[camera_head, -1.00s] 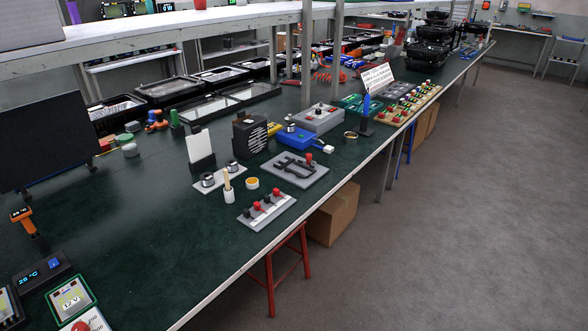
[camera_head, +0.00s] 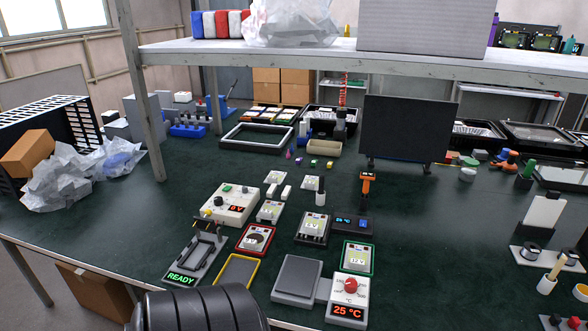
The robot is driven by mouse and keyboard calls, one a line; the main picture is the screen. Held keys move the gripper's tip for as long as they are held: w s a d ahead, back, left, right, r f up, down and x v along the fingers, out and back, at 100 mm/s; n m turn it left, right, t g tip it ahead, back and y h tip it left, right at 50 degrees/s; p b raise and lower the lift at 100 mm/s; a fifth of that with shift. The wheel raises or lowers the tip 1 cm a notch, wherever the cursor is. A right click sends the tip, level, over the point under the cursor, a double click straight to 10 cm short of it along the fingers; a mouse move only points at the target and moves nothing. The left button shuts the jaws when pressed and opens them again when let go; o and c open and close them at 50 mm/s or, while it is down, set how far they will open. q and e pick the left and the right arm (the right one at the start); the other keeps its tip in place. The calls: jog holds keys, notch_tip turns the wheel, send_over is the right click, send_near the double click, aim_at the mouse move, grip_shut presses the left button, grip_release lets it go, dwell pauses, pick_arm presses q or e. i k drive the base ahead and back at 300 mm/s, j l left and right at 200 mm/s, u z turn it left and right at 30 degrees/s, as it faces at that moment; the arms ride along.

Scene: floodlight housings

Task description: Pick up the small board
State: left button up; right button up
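Several small board-like items lie on the dark green table, and I cannot tell which one is the task's small board. A red-framed white board with a dial (camera_head: 257,239) lies left of centre. A smaller white unit (camera_head: 270,211) and small white pieces (camera_head: 275,178) lie farther back. Neither gripper is in view.
A black monitor (camera_head: 408,130) stands behind. Clear tabletop (camera_head: 440,240) lies right of the boards.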

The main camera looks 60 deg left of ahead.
aim_at(270, 211)
jog(key=u, duration=2.25)
